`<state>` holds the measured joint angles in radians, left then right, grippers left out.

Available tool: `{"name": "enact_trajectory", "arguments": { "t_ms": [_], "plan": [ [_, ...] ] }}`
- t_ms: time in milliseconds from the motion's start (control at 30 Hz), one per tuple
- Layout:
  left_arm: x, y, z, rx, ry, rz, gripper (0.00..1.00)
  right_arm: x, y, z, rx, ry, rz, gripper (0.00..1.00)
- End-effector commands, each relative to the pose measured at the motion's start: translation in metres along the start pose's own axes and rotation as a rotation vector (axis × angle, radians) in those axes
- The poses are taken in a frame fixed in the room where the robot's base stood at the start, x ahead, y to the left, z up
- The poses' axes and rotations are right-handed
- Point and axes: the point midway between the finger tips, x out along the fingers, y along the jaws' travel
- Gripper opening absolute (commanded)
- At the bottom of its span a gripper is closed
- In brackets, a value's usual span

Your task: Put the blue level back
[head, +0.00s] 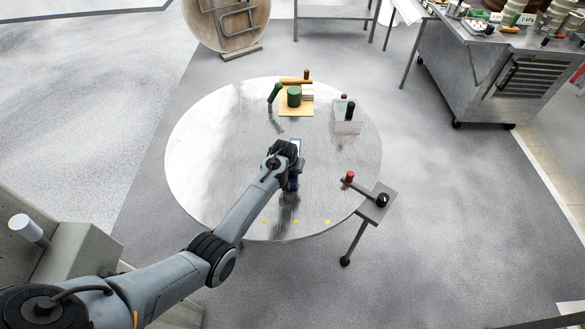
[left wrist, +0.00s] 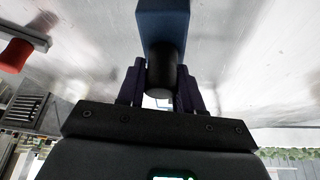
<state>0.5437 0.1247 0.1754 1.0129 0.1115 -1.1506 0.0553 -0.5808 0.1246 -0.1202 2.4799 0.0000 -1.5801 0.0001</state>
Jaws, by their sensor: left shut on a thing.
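The blue level (left wrist: 163,22) shows in the left wrist view as a blue block with a dark, rounded knob (left wrist: 161,72). My left gripper (left wrist: 160,92) is shut on this knob, one finger on each side. In the head view my left gripper (head: 288,160) is over the middle of the round table (head: 205,150), and a strip of the blue level (head: 295,184) shows beside and below it. My own arm hides much of the level, and I cannot tell whether it touches the table. My right gripper is in neither view.
A green cylinder (head: 294,92) stands on a yellowish board (head: 296,111) at the table's back, with a green-handled piece (head: 274,93) beside it. A pale block with a black knob (head: 347,127) is right. The table's left is clear.

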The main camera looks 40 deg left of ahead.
Motion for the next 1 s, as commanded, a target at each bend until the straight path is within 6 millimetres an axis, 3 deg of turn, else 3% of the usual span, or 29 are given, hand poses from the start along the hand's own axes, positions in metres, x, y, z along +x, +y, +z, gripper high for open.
{"name": "enact_trajectory", "arguments": {
  "t_ms": [400,433,600,1000],
  "plan": [
    [0.0055,0.0000,0.0017,0.000,0.002,0.000,0.00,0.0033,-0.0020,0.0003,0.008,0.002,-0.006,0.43],
    [0.0051,0.0000,0.0015,0.000,0.002,0.000,0.38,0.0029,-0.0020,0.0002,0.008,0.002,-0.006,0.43],
    [0.0051,0.0000,0.0018,0.000,0.001,0.000,0.64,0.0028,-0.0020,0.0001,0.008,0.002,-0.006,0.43],
    [0.0058,-0.0001,0.0028,0.000,-0.001,0.000,0.65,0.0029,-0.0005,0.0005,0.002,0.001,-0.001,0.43]
  ]
}}
